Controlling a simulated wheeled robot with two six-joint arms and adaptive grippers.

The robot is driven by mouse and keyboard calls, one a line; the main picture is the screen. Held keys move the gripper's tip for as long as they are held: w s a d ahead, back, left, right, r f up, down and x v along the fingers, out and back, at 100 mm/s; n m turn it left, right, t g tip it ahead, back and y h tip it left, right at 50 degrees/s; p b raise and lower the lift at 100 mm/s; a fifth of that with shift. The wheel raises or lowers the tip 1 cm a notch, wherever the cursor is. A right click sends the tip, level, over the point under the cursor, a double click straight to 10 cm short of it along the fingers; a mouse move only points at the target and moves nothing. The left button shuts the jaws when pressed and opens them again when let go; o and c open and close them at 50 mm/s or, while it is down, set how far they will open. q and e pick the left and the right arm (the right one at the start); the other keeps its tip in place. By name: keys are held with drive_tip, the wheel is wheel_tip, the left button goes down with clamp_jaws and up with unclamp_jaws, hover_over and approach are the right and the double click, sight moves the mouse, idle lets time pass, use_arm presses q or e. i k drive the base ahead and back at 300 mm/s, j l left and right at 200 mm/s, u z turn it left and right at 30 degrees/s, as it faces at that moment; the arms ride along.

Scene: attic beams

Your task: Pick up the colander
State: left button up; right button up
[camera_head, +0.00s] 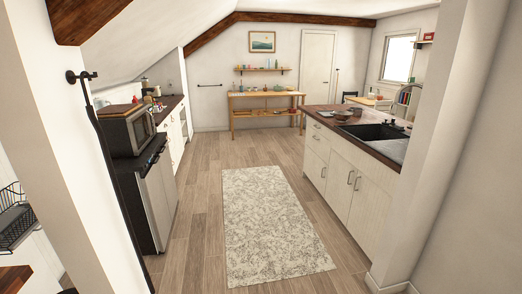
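I cannot make out a colander for certain. A small dark, low object (343,116) lies on the dark wooden top of the island at the right, left of the sink; it is too small to tell what it is. A little reddish item (357,111) stands just behind it, also too small to name. Neither of my grippers shows in the head view.
A wooden table (266,95) stands at the back wall. White wall ends flank the opening.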

sight(344, 116)
drive_tip(key=i, duration=1.65)
drive_tip(key=i+u, duration=0.15)
drive_tip(key=i, duration=1.55)
drive_tip(key=i+z, duration=0.25)
drive_tip(key=i, duration=0.3)
drive_tip(key=i+z, duration=0.3)
drive_tip(key=i, duration=0.2)
drive_tip(key=i+j+z, duration=0.25)
drive_tip(key=i, duration=0.3)
drive_tip(key=i+j+z, duration=0.15)
drive_tip(key=i+z, duration=0.15)
drive_tip(key=i, duration=0.2)
drive_tip(key=i+j+z, duration=0.25)
drive_tip(key=i, duration=0.25)
drive_tip(key=j, duration=0.1)
